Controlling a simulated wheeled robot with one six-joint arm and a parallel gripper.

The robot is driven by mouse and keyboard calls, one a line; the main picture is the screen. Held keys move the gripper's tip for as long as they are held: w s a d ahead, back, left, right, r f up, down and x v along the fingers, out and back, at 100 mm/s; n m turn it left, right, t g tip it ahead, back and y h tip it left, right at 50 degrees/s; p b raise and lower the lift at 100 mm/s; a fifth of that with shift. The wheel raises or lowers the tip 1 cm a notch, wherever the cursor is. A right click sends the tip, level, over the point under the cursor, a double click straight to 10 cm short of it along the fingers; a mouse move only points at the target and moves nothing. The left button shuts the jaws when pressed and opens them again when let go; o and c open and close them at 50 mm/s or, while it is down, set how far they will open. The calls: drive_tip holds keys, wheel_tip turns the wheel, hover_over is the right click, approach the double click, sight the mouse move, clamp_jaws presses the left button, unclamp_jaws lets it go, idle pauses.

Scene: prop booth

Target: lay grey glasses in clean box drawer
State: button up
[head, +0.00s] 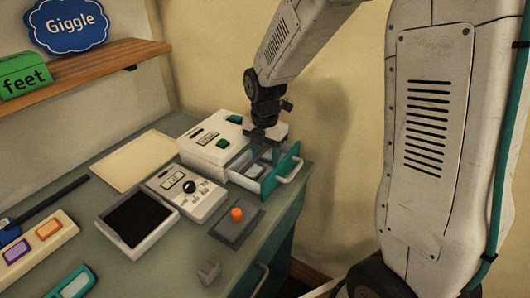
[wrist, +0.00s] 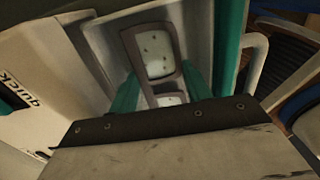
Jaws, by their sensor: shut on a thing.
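The grey glasses (wrist: 178,45) show in the wrist view as a grey frame around pale lenses, between my gripper's teal fingers. My gripper (wrist: 158,92) is shut on them; the exact contact is partly hidden by the dark gripper edge. In the head view my gripper (head: 265,150) points down over an open drawer (head: 245,170) with a teal front and pale handle. The drawer comes out of a white box (head: 200,155) with a green button; its front label is too small to read. In the wrist view a white surface at left reads "quick" (wrist: 36,101).
A white device with a black knob (head: 188,187), a tray with a dark inside (head: 166,226) and a grey base with an orange button (head: 237,215) stand in front of the box. A cream sheet (head: 135,160) lies behind. The wall is close behind my arm.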

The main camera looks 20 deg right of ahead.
idle(0.8)
drive_tip(key=o, duration=1)
drive_tip(key=shift+o, duration=1)
drive_tip(key=shift+r, duration=3.95)
